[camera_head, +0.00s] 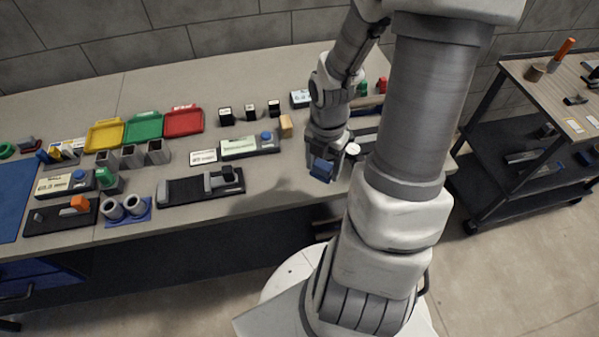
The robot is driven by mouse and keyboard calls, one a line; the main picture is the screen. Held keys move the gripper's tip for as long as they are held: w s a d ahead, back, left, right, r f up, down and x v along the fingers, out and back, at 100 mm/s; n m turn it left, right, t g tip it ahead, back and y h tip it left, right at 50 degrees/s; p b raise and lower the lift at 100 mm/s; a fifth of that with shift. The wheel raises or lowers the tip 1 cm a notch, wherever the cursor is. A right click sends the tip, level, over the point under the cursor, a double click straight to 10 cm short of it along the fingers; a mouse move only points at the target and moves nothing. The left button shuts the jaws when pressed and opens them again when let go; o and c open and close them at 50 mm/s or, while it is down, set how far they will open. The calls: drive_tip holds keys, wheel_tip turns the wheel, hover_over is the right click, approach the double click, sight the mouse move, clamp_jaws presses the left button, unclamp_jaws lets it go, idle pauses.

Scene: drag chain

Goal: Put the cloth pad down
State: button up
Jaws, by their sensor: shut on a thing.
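My gripper (328,160) hangs over the front right part of the grey workbench (270,192). It is shut on a small dark blue pad (321,169), which I take to be the cloth pad. The pad is held tilted at the fingertips, near the bench's front edge. I cannot tell its exact height above the bench. The fingers are small and partly hidden by the pad and wrist.
Yellow (104,135), green (144,128) and red (184,121) trays stand at the back left. A black fixture (200,187) and a display device (249,145) lie left of my gripper. A cart (560,120) stands right. Bare bench shows between fixture and gripper.

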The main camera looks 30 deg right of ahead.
drive_tip(key=b, duration=0.1)
hover_over(298, 177)
wheel_tip(298, 177, down, 5)
drive_tip(key=shift+r, duration=0.1)
drive_tip(key=shift+f+b, duration=0.4)
drive_tip(key=shift+f, duration=1.55)
drive_tip(key=shift+f, duration=0.1)
drive_tip(key=o, duration=1.2)
wheel_tip(298, 177, up, 12)
drive_tip(key=p, duration=0.2)
